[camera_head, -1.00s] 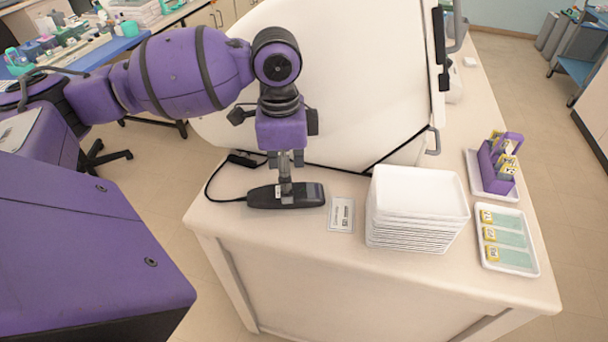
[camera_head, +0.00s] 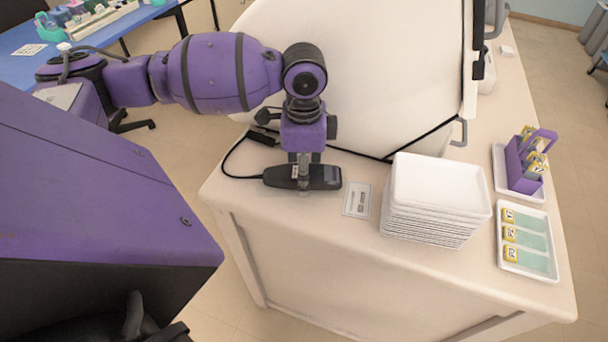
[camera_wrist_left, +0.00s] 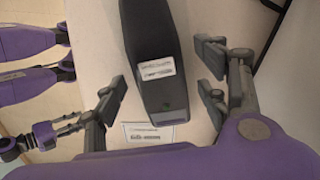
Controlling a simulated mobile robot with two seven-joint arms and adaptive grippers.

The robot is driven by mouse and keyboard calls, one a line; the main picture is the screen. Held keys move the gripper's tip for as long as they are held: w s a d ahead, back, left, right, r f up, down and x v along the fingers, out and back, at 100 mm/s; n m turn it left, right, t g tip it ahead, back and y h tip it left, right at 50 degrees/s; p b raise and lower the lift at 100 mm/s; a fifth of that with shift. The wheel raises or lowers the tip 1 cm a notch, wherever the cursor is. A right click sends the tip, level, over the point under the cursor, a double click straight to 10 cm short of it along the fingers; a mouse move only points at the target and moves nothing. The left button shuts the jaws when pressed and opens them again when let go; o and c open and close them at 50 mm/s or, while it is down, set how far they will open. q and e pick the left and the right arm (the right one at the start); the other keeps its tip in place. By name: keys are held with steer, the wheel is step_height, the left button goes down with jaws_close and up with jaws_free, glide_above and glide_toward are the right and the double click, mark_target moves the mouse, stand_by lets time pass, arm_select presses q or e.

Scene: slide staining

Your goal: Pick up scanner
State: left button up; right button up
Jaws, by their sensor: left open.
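The scanner is a long black handheld device (camera_head: 327,177) with a cable at its left end. It lies on the pale counter, left of the tray stack. My left gripper (camera_head: 304,178) points down over the middle of the scanner. In the left wrist view the scanner (camera_wrist_left: 154,60) runs between the fingers of my left gripper (camera_wrist_left: 162,97). A white label shows on the scanner's upper face.
A white card (camera_head: 357,200) lies just right of the scanner. A stack of white trays (camera_head: 435,187) stands beyond it. A purple slide rack (camera_head: 516,165) and a tray with yellow-ended slides (camera_head: 541,275) sit far right. A large white machine (camera_head: 350,70) rises close behind.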

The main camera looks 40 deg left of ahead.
arm_select(q)
steer(key=c, duration=1.4)
